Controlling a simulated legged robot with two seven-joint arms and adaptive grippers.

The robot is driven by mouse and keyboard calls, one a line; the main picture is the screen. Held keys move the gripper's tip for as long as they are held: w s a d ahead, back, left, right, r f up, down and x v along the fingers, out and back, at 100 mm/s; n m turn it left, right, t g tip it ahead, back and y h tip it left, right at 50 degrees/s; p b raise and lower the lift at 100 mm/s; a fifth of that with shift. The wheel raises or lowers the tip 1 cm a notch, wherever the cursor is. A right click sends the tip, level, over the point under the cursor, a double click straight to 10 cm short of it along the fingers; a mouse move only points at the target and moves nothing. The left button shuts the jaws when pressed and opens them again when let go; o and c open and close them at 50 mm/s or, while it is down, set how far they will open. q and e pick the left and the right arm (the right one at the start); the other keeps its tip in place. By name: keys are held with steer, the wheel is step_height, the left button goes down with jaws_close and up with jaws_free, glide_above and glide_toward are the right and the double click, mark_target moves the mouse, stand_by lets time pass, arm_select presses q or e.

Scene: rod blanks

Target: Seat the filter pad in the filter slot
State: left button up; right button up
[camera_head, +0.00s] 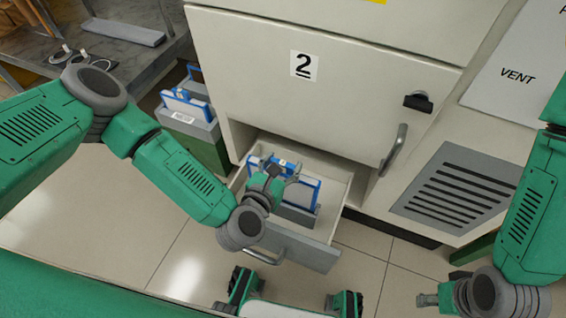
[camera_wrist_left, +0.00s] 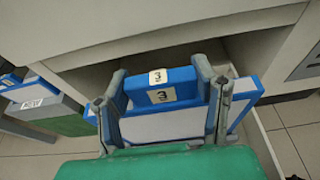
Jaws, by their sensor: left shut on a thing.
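A blue-framed filter pad with a white face (camera_head: 304,191) stands in the open drawer (camera_head: 312,251) of the cabinet. In the left wrist view, its blue handle block (camera_wrist_left: 190,93) carries labels reading 3. My left gripper (camera_head: 278,172) is shut on this block, with one finger on each side in the left wrist view (camera_wrist_left: 162,98). A grey block (camera_head: 298,214) stands in the drawer at the pad's lower edge; whether it is the filter slot and how deep the pad sits cannot be told. My right gripper (camera_head: 428,300) is at the lower right, away from the drawer; its jaws are unclear.
The cabinet door (camera_head: 340,90) above the drawer is marked 2 and has a handle (camera_head: 394,150). A grey and green bin (camera_head: 190,128) with other blue-framed pads stands left of the cabinet. A vent grille (camera_head: 455,188) is at right. Tiled floor lies in front.

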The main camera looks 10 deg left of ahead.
mark_target(283, 178)
arm_select(q)
steer(key=shift+f+b, duration=2.35)
steer(key=shift+f, duration=0.75)
steer(key=o, duration=1.7)
steer(key=v, duration=1.2)
